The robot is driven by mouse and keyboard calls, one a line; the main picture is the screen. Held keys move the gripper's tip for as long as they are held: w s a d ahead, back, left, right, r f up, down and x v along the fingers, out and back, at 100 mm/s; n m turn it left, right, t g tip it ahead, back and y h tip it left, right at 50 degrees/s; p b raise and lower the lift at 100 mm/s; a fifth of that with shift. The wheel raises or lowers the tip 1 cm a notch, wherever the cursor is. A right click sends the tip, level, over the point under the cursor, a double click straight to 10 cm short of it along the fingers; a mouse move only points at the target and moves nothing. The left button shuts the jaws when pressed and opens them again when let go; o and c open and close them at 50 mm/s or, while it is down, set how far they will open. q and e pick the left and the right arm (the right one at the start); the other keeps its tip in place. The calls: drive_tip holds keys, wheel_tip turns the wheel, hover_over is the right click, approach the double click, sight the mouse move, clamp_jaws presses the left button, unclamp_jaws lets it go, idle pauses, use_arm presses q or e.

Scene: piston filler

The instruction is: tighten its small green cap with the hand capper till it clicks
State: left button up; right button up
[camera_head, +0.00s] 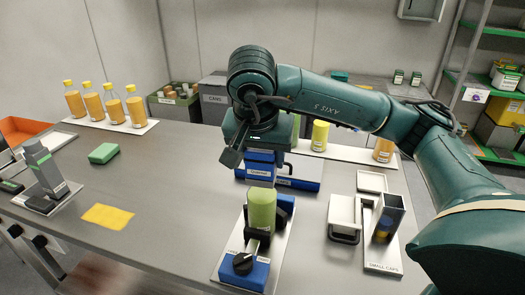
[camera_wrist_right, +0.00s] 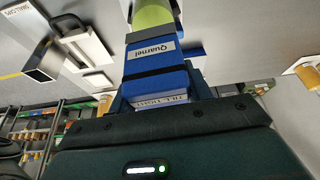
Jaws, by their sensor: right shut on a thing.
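My right gripper (camera_head: 246,150) is shut on the blue hand capper (camera_head: 260,165), which also shows in the wrist view with a "Quarnel" label (camera_wrist_right: 152,52). The capper points down directly over a yellow-green bottle (camera_head: 262,210). Its grey lower end appears at the bottle's top; I cannot tell whether it presses on it. The bottle stands upright in a blue and black holder (camera_head: 246,268) on a white plate. The small green cap is hidden at the capper's end. My left gripper is not in view.
Several orange bottles (camera_head: 115,105) stand at the back left.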

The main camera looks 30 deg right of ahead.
drive_tip(key=shift+r+m+h+p, duration=0.2)
drive_tip(key=shift+m+h+p, duration=0.1)
drive_tip(key=shift+m+p, duration=0.95)
drive_tip(key=shift+f+m+g, duration=0.15)
drive_tip(key=shift+m+g, duration=0.1)
drive_tip(key=shift+g, duration=0.05)
drive_tip(key=shift+s, duration=0.1)
drive_tip(key=shift+m+p, duration=0.4)
drive_tip(key=shift+p, duration=0.35)
drive_tip(key=shift+d+m+g+p, duration=0.1)
drive_tip(key=shift+m+g+p, duration=0.5)
drive_tip(key=shift+m+p, duration=0.4)
drive_tip(key=shift+s+m+h+p, duration=0.1)
drive_tip(key=shift+m+h+p, duration=0.2)
drive_tip(key=shift+m, duration=0.2)
